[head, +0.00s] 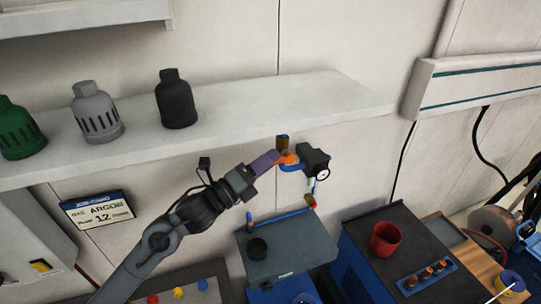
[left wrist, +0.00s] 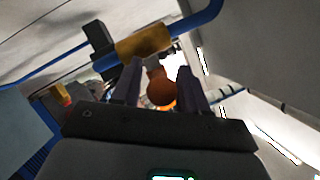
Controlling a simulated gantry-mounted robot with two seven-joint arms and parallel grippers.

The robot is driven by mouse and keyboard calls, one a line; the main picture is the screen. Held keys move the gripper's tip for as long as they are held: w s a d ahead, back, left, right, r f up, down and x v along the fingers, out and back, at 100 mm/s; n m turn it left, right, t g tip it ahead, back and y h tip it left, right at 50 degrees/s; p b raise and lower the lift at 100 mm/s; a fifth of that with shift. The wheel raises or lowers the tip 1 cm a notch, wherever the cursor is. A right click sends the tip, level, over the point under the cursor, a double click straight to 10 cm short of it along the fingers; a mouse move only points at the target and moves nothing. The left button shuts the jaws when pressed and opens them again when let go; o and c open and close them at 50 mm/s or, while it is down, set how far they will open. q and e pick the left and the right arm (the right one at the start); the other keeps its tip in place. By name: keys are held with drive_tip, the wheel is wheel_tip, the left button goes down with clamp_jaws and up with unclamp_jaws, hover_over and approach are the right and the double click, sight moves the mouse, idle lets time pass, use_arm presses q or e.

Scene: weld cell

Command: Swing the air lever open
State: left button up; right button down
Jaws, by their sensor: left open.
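The orange air lever (head: 288,158) sits on the blue air pipe assembly below the shelf, beside a brass-coloured valve body (head: 282,141). My left gripper (head: 274,157) reaches up to the lever from the lower left, its purple fingers right at it. In the left wrist view, my left gripper (left wrist: 160,72) is open, with a finger on each side of the lever's round orange end (left wrist: 160,88). Gaps show beside the lever end, but I cannot tell whether either finger touches it. The brass-coloured body (left wrist: 143,42) lies just beyond the fingertips. My right gripper is not in view.
A black regulator with a gauge (head: 315,161) is just right of the lever. The white shelf (head: 280,100) with gas bottles hangs above my left arm. Below are a grey-topped cart (head: 285,262) and a dark bench with a red cup (head: 385,240).

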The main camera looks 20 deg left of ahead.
use_arm(q)
drive_tip(key=shift+w+d+r, duration=0.1)
drive_tip(key=shift+w+d, duration=0.25)
drive_tip(key=shift+w, duration=0.25)
clamp_jaws()
